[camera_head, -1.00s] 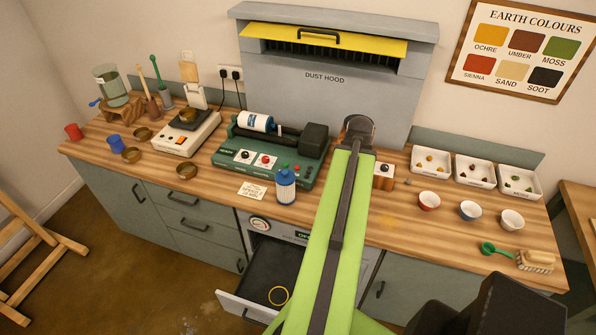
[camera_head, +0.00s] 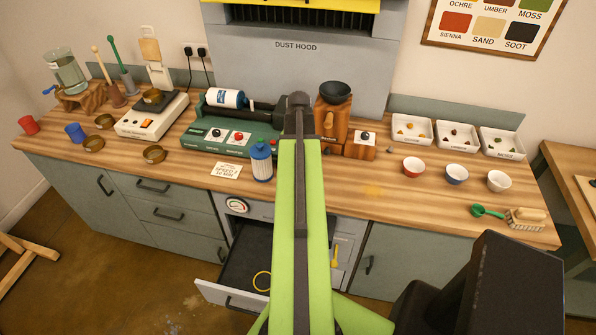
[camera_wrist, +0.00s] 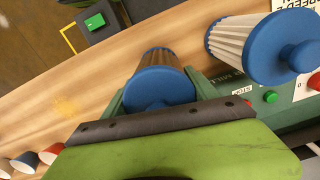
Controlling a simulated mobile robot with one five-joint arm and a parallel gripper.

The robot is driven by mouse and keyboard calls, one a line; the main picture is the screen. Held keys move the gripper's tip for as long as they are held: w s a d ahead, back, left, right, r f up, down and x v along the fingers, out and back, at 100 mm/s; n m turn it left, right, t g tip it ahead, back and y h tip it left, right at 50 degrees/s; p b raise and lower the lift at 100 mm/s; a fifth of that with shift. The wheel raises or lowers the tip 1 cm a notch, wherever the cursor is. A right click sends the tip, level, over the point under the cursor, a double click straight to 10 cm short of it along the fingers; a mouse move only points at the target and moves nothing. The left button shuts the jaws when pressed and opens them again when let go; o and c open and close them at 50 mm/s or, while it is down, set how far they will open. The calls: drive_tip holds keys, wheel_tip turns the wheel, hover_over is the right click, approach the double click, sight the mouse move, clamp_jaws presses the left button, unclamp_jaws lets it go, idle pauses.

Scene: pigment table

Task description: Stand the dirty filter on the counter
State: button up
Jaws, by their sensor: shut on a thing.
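The dirty filter (camera_wrist: 157,60), with brown pleats and a blue cap, is between the green fingers of my gripper (camera_wrist: 158,92) in the wrist view. My gripper is shut on it. The wood counter (camera_head: 385,215) shows behind it; I cannot tell whether the filter touches it. In the head view my arm hides the held filter and my gripper. A second filter, with clean pale pleats (camera_wrist: 228,42) and a blue cap, is beside it on the right in the wrist view. This clean filter also stands upright on the counter in the head view (camera_head: 261,160), left of my arm.
A green roller machine (camera_head: 210,138) stands behind the clean filter, with a speed card (camera_head: 227,171) in front. A wooden mill (camera_head: 334,115) is right of my arm. Small bowls (camera_head: 456,174) stand farther right. An open drawer (camera_head: 225,297) juts out below the counter.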

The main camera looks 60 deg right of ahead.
drive_tip(key=shift+f, duration=0.65)
drive_tip(key=o, duration=1.6)
drive_tip(key=shift+r, duration=0.1)
drive_tip(key=shift+c, duration=0.2)
drive_tip(key=shift+r, duration=0.1)
wheel_tip(320, 180, up, 12)
drive_tip(key=p, duration=1.2)
drive_tip(key=shift+r+p, duration=0.2)
drive_tip(key=shift+p, duration=0.1)
drive_tip(key=shift+f, duration=0.1)
